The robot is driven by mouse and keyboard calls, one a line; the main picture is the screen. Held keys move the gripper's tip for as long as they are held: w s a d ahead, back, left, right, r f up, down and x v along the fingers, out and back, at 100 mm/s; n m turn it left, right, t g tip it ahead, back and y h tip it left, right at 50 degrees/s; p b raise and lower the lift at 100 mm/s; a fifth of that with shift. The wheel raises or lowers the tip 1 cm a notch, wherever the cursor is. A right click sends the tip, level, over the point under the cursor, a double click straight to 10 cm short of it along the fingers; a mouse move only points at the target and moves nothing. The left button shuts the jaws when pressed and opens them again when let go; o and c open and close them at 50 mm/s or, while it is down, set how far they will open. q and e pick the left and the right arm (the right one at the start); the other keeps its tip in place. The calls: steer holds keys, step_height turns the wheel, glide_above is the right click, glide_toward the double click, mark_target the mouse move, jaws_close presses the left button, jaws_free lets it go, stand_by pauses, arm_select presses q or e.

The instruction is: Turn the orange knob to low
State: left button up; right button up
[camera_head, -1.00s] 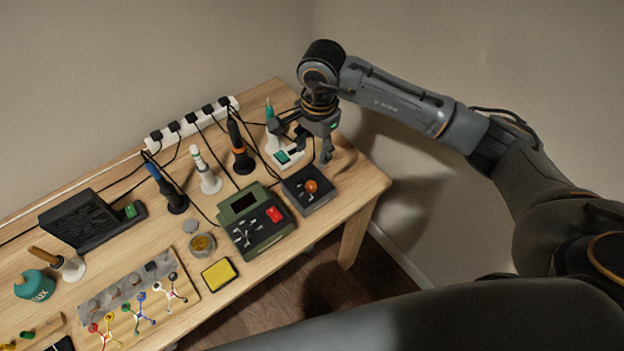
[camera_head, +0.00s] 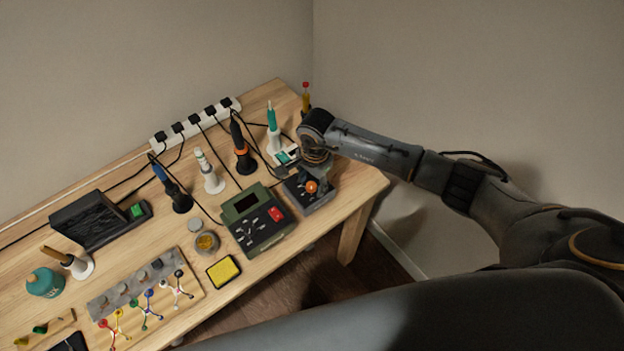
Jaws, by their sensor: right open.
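The orange knob (camera_head: 312,186) sits on a small dark box (camera_head: 318,204) near the right end of the wooden table. My right gripper (camera_head: 309,183) is over the box at the knob, coming down from above. Its jaws are open, and its fingers partly hide the box's top. I cannot tell whether a finger touches the knob. Any marks around the knob are too small to read. My left gripper is not in view.
A green device with a red switch (camera_head: 276,214) stands just left of the box. Soldering irons in stands, a white power strip (camera_head: 196,124) and cables lie behind. A yellow sponge (camera_head: 223,271) lies near the front edge of the table (camera_head: 345,200).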

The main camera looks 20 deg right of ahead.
jaws_close()
